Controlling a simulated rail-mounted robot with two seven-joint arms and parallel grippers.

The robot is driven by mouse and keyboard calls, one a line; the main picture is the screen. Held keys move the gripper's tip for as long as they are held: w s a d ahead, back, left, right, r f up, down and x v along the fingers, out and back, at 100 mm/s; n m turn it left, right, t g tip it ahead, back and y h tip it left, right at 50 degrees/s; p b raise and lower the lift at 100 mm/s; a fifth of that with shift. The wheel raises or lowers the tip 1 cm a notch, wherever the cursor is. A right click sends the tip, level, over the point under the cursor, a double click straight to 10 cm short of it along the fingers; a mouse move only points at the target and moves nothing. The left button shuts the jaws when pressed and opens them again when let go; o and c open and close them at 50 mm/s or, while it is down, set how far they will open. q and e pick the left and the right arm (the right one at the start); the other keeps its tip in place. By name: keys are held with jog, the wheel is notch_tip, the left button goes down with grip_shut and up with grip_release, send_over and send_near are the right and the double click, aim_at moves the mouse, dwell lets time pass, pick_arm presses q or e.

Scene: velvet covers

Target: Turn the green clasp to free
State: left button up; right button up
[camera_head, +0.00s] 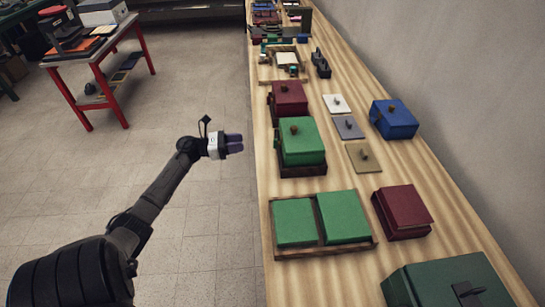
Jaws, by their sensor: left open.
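A dark green box (445,280) at the lower right carries a black clasp (467,291). My right gripper is not in view.
A wooden tray (320,226) holds two green pads. Dark red boxes (405,211) (289,98), a blue box (394,119) and small plates with knobs (362,157) stand around the green box. A wall runs along the right.

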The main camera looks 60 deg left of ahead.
aim_at(275, 143)
pick_arm(q)
jog(key=shift+m+g+h, duration=0.4)
jog(key=shift+m+h, duration=0.1)
jog(key=shift+m, duration=0.4)
jog(key=x, duration=0.3)
jog(key=f+b+x, duration=0.1)
jog(key=x, duration=0.3)
jog(key=b+x, duration=0.1)
jog(key=x, duration=0.3)
jog(key=shift+a+f, duration=0.2)
jog(key=shift+f, duration=0.2)
jog(key=shift+x, duration=0.8)
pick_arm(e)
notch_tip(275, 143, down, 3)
pick_arm(q)
grip_shut()
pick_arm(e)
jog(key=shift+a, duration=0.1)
